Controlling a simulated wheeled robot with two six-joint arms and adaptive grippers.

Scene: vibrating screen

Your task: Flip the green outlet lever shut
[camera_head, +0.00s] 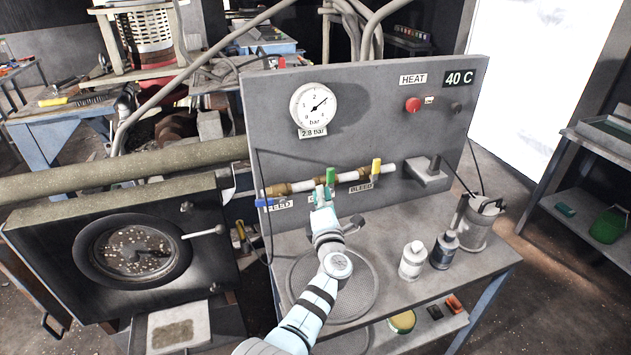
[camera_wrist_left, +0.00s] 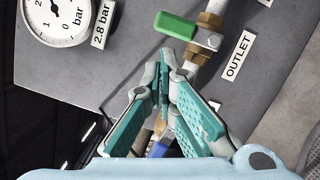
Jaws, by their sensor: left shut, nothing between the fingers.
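The green outlet lever (camera_head: 331,176) stands upright on the pipe of the grey panel, crosswise to the pipe. In the left wrist view the green lever (camera_wrist_left: 176,25) sticks out sideways from the pipe, beside the OUTLET label (camera_wrist_left: 238,55). My left gripper (camera_head: 320,191) is at the pipe, just left of and below the lever. Its fingers (camera_wrist_left: 165,58) are shut and empty, with tips close to the lever; a small gap seems to show. The gripper hides part of the pipe and the label in the head view. My right gripper is not in view.
The yellow bleed lever (camera_head: 376,167) stands upright to the right. A gauge (camera_head: 314,108) is above. A round sieve (camera_head: 358,292), bottles (camera_head: 412,262) and a metal can (camera_head: 480,222) stand on the bench.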

